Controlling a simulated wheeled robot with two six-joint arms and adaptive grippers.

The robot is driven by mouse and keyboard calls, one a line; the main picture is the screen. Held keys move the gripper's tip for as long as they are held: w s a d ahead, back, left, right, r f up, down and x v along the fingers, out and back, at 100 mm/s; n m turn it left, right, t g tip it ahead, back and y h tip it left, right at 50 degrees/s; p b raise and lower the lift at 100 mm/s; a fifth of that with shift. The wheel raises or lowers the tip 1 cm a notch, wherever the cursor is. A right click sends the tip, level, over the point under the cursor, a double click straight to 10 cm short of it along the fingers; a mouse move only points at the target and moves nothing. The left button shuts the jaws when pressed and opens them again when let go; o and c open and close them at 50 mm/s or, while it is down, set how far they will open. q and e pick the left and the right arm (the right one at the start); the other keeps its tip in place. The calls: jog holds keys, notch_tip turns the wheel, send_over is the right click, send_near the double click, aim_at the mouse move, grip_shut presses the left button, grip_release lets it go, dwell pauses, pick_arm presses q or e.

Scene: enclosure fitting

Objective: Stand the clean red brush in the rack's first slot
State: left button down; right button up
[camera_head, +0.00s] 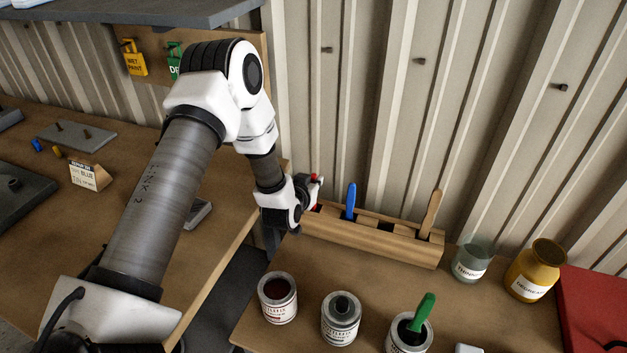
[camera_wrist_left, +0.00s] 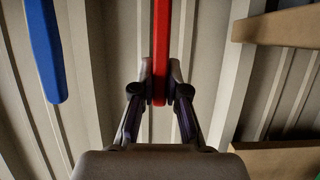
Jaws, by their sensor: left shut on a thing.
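My left gripper (camera_head: 314,190) is at the left end of the wooden rack (camera_head: 370,241). It is shut on the red brush (camera_wrist_left: 162,45), whose handle runs between the fingertips (camera_wrist_left: 160,85) in the left wrist view. In the head view only a bit of red shows beside the gripper, at the rack's leftmost slot. The gripper hides most of the brush, so I cannot tell how deep it sits. A blue-handled brush (camera_head: 350,201) stands in the slot to the right. A wooden-handled brush (camera_head: 431,212) stands near the right end, with a dark empty slot between.
Three open paint cans stand in front of the rack: a dark red one (camera_head: 278,299), a grey one (camera_head: 341,319) and one holding a green-handled brush (camera_head: 422,312). A thinner jar (camera_head: 472,260) and a yellow degreaser jar (camera_head: 536,271) stand right. A corrugated wall (camera_head: 380,100) rises behind.

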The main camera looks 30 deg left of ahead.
pick_arm(q)
jog(key=c, duration=1.2)
grip_release()
jog(key=b+v, duration=0.2)
jog(key=v, duration=1)
jog(key=shift+d+r, duration=0.1)
